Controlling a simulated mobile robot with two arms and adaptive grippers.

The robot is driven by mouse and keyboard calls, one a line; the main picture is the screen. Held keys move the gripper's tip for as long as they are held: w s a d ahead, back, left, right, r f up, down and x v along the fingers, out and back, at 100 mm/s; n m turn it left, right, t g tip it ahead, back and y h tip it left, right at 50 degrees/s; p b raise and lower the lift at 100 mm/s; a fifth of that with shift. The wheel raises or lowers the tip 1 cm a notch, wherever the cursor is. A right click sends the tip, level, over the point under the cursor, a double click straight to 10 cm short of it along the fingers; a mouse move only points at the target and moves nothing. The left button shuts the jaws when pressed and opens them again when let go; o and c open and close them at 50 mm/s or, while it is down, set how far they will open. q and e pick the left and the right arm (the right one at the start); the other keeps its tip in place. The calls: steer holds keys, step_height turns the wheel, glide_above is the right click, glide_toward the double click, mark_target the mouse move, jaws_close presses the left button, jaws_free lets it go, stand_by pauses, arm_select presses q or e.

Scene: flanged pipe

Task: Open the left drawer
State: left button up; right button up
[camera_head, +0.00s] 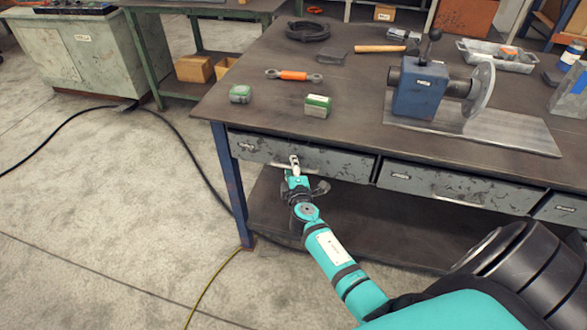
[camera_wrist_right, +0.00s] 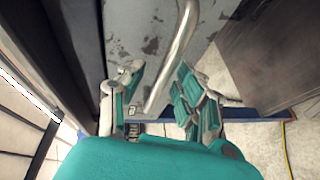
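The left drawer (camera_head: 340,163) is a worn grey metal front under the workbench top and looks closed in the head view. Its curved metal handle is partly hidden there by my right gripper (camera_head: 295,170), which is at the drawer front. In the right wrist view, the handle (camera_wrist_right: 178,50) runs down the grey drawer front (camera_wrist_right: 140,30) and passes between the fingers of my right gripper (camera_wrist_right: 158,82). The fingers are apart, with the handle closer to the right-hand finger; contact cannot be told. My left gripper is in neither view.
The workbench (camera_head: 240,118) carries a blue vise-like fixture (camera_head: 420,90), a green box (camera_head: 318,105) and tools. A second drawer (camera_head: 450,187) is to the right. A lower shelf (camera_head: 270,200) is below. Floor in front is open, with cables (camera_head: 212,283).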

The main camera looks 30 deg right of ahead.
steer(key=shift+c, duration=0.2)
jaws_close()
stand_by(0.4)
